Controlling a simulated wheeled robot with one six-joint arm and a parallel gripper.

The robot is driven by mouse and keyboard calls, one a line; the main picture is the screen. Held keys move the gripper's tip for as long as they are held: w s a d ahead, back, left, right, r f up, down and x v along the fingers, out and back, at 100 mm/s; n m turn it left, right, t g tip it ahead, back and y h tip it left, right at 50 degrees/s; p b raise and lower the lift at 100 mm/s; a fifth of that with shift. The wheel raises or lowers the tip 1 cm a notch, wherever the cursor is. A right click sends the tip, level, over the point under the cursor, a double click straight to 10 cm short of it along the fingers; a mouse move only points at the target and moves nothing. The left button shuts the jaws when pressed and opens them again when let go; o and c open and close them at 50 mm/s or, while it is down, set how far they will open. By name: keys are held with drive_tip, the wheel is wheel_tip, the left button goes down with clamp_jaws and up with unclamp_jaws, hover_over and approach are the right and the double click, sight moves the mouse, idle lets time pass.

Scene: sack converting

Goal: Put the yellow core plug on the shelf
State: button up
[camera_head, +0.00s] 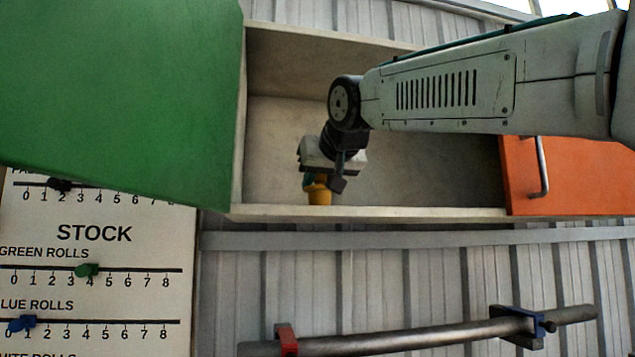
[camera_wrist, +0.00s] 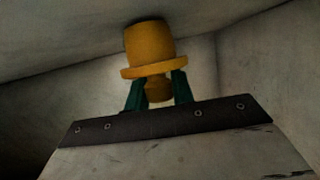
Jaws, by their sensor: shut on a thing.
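The yellow core plug (camera_head: 319,195) is in my gripper (camera_head: 315,181), inside the open shelf compartment and low, close behind the shelf's front edge (camera_head: 370,211). In the wrist view the plug (camera_wrist: 149,45) has a wide flange and a narrower stem. The green fingers of my gripper (camera_wrist: 157,88) are shut on the stem. The plug's far end meets or nearly meets a pale surface in the wrist view; I cannot tell whether it touches. In the head view the front edge borders the plug's lower end.
An orange door (camera_head: 570,178) with a metal handle is on the right. Below are a bar (camera_head: 420,335) on brackets and a stock board (camera_head: 95,270). The shelf floor looks otherwise empty.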

drive_tip(key=shift+f, duration=0.15)
drive_tip(key=o, duration=1)
drive_tip(key=shift+f, duration=0.1)
drive_tip(key=shift+r, duration=0.25)
drive_tip(key=v, duration=1.2)
drive_tip(key=shift+f, duration=0.15)
